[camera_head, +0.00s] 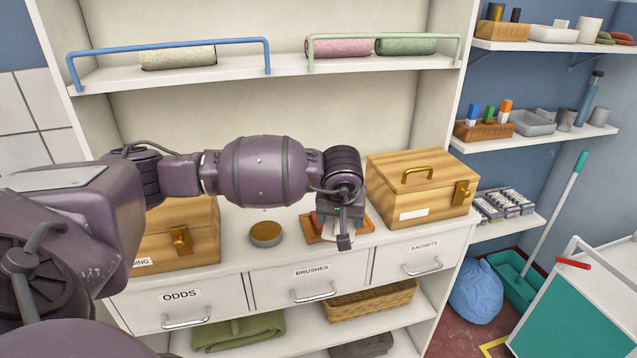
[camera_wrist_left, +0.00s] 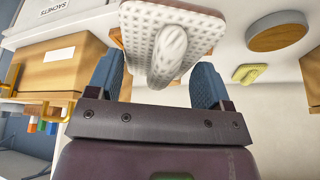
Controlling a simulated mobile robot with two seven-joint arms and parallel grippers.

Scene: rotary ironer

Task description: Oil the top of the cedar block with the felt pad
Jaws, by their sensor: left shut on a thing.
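My left gripper (camera_head: 345,240) is low over the counter and points down. It is shut on a white dotted pad with a raised grip and pinkish edge (camera_wrist_left: 160,14), seemingly the felt pad. The grip lies between the fingers in the left wrist view. Orange-brown wood (camera_head: 366,224) shows around and under the gripper; I cannot tell whether it is the cedar block or a tray, nor whether the pad touches it. A reddish patch shows there too, mostly hidden. A round tin with a brown top (camera_head: 265,233) stands to the left. My right gripper is not in view.
A latched wooden box (camera_head: 420,190) stands close on the right, another (camera_head: 178,240) on the left. A small yellow-green thing (camera_wrist_left: 250,73) lies near the tin in the wrist view. Labelled drawers (camera_head: 313,285) are below. Rolls behind rails (camera_head: 340,47) lie on the shelf above.

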